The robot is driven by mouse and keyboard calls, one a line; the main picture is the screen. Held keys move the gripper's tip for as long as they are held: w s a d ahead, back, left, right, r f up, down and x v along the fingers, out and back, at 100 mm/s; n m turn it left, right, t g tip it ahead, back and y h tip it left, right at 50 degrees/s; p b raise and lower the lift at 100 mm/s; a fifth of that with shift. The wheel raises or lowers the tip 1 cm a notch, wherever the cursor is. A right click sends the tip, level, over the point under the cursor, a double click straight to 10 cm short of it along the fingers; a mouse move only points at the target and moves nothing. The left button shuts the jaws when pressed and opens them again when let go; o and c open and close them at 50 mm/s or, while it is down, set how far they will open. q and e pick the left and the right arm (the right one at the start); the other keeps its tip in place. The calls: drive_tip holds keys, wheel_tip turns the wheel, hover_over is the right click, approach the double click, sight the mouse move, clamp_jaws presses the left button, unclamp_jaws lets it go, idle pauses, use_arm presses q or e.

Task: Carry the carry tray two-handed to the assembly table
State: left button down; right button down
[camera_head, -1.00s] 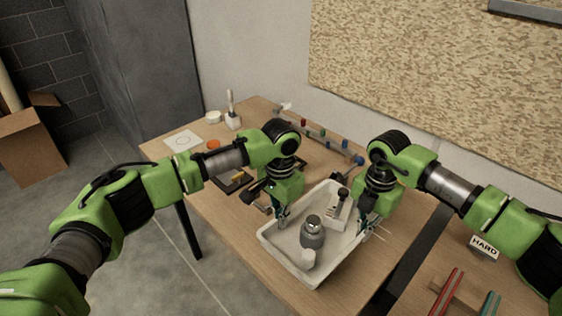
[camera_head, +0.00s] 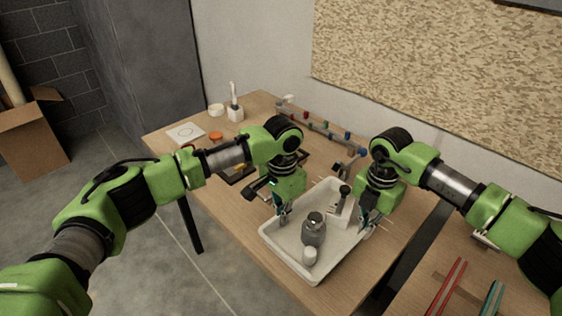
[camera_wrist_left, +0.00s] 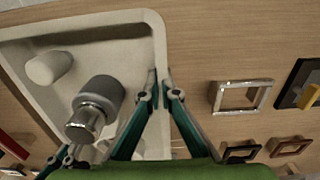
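The carry tray (camera_head: 290,267) is a white, shallow, rectangular tray on or just above the wooden table; I cannot tell which. In it stand a grey bottle with a metal top (camera_head: 313,232), a small white cylinder (camera_head: 309,257) and a pale holder with a black-topped item (camera_head: 341,203). My left gripper (camera_head: 283,219) is at the tray's left wall; the left wrist view shows its fingers (camera_wrist_left: 162,88) closed on either side of the rim. My right gripper (camera_head: 369,222) is at the opposite wall, apparently closed on the rim; its fingertips are small and partly hidden.
The wooden table (camera_head: 230,215) carries a white cup (camera_head: 216,110), a brush holder (camera_head: 235,112), an orange disc (camera_head: 216,136) and a rail with coloured knobs (camera_head: 322,130). A metal square frame (camera_wrist_left: 241,97) lies beside the tray. Another table with red rods (camera_head: 446,288) stands at right, past a dark gap.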

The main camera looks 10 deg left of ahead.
use_arm(q)
drive_tip(key=shift+w+f+b, duration=0.1)
drive_tip(key=shift+f+b, duration=0.35)
drive_tip(key=shift+f, duration=0.1)
use_arm(e)
drive_tip(key=shift+w+f, duration=0.1)
drive_tip(key=shift+f, duration=0.5)
use_arm(q)
drive_tip(key=shift+f+b, duration=0.6)
drive_tip(key=shift+b, duration=0.05)
use_arm(e)
drive_tip(key=shift+f, duration=0.6)
use_arm(q)
drive_tip(key=c, duration=2.3)
unclamp_jaws()
use_arm(e)
drive_tip(key=c, duration=2.3)
unclamp_jaws()
drive_tip(key=shift+r, duration=0.1)
use_arm(q)
drive_tip(key=shift+r, duration=0.1)
wheel_tip(320, 180, up, 12)
drive_tip(key=shift+f, duration=0.1)
use_arm(e)
wheel_tip(320, 180, up, 12)
